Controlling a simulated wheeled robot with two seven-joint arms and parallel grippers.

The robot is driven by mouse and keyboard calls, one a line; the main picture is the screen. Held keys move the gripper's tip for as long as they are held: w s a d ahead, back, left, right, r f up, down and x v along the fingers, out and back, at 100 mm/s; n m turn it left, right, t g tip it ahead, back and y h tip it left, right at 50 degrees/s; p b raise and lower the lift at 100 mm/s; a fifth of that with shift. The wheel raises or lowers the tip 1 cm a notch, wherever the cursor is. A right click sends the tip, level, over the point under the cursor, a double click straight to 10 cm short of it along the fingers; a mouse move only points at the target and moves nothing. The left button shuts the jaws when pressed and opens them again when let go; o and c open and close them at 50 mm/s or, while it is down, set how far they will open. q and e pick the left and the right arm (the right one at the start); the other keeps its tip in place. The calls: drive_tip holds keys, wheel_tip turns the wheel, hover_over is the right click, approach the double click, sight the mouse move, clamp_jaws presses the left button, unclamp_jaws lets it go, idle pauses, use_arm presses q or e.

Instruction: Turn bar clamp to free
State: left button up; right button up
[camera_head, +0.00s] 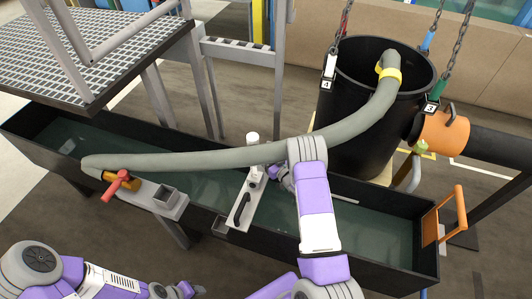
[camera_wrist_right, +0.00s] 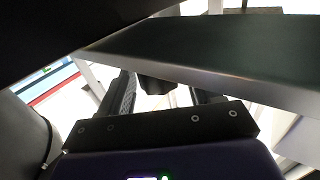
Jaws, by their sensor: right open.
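A pale bar (camera_head: 241,205) lies across the flume, with a black curved handle (camera_head: 238,209) at its near end and a pale upright fitting (camera_head: 253,174) at its far part. I cannot tell for certain which part is the bar clamp. My right gripper (camera_head: 279,173) is beside that fitting, mostly hidden by my own arm. In the right wrist view my right gripper (camera_wrist_right: 163,95) is open, its fingers apart below a dark flat beam (camera_wrist_right: 215,58). A dark rounded piece (camera_wrist_right: 157,85) shows between the fingers; contact is unclear. My left gripper (camera_head: 180,290) is low in the head view, its jaws unclear.
The black-walled flume (camera_head: 400,220) holds water. A grey hose (camera_head: 215,160) runs above it from a red-handled valve (camera_head: 120,183) to a black barrel (camera_head: 362,125) hung on chains. An orange frame (camera_head: 443,217) stands at the right end, a grating platform (camera_head: 90,45) at upper left.

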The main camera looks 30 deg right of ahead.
sight(269, 156)
drive_tip(key=s, duration=0.2)
drive_tip(key=s+p, duration=0.1)
drive_tip(key=s, duration=0.2)
drive_tip(key=s+p, duration=0.1)
drive_tip(key=s, duration=0.1)
drive_tip(key=shift+s+d, duration=0.2)
drive_tip(key=shift+d, duration=0.2)
